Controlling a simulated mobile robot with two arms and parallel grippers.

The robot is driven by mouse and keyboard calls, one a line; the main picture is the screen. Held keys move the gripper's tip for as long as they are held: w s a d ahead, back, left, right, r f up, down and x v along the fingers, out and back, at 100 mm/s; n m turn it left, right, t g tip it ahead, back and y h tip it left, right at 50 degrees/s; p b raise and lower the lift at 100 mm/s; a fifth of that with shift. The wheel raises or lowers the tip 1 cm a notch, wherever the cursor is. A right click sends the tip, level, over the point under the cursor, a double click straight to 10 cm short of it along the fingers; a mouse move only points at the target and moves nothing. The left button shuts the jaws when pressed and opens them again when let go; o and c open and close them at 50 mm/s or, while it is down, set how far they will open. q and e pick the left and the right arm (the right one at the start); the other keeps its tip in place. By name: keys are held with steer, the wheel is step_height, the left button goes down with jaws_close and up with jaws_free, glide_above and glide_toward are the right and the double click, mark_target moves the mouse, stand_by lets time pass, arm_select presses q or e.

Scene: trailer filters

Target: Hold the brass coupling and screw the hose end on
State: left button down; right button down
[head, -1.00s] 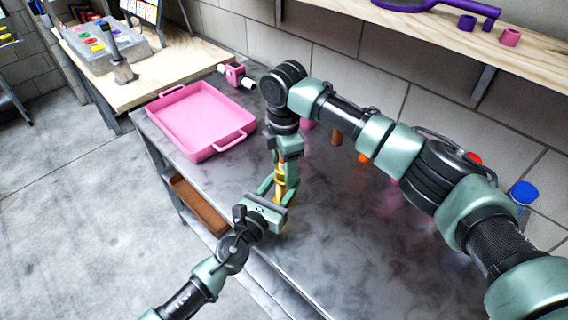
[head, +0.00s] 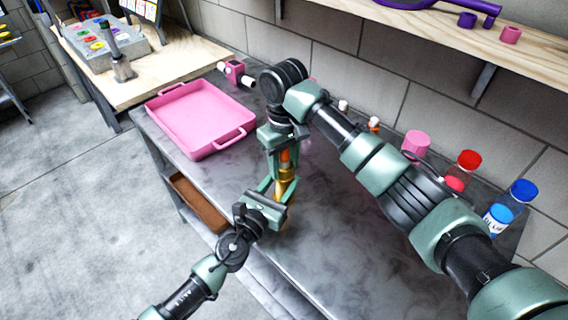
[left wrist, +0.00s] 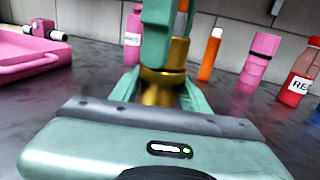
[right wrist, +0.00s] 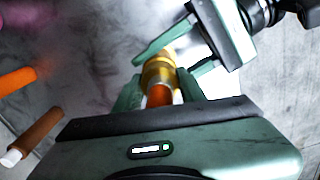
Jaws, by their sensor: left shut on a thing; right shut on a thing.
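The brass coupling (head: 285,188) stands upright between the fingers of my left gripper (head: 276,190), just above the grey table. My left gripper is shut on it; it also shows in the left wrist view (left wrist: 163,88). My right gripper (head: 284,146) is directly above, pointing down and shut on the orange hose end (head: 285,160). In the right wrist view the orange hose end (right wrist: 159,96) lines up with the brass coupling (right wrist: 158,72) and meets its top. The threads are hidden, so I cannot tell how far they engage.
A pink tray (head: 243,138) is on the table's left part, with a pink fitting (head: 236,72) behind it. An orange tube (left wrist: 210,54), pink bottles and red-capped (head: 468,163) and blue-capped (head: 522,193) bottles stand along the wall. The table front is clear.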

steer(key=shift+m, duration=1.2)
steer(key=c, duration=0.8)
jaws_free()
steer(key=shift+o, duration=0.2)
step_height(320, 180, up, 12)
arm_select(q)
steer(key=c, duration=0.6)
jaws_free()
steer(key=shift+c, duration=0.2)
